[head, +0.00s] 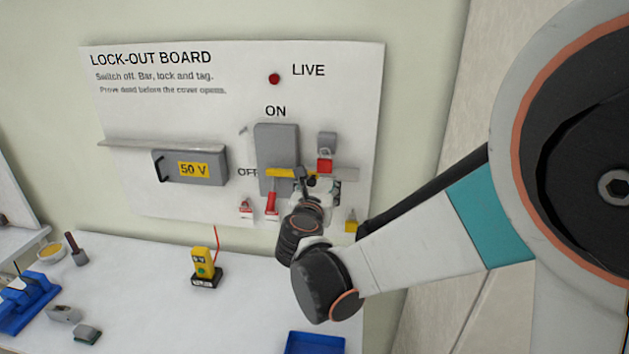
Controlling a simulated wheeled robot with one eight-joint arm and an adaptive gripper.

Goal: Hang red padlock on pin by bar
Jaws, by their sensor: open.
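The red padlock (325,166) is on the lock-out board, right of the grey switch box, with a grey part directly above its red body. It appears to hang at the right end of the yellow bar (283,172), but the pin itself is hidden or too small to make out. The bar lies across the lower part of the switch box (277,145). My gripper (314,181) is open, just below and left of the padlock, close to the board. I cannot tell whether its fingers touch the padlock or the bar.
Red-and-white items (246,207) and a yellow item (351,222) hang low on the board. The 50 V cover (190,168) is at left. A yellow meter (205,264) and blue tray (314,344) are on the bench.

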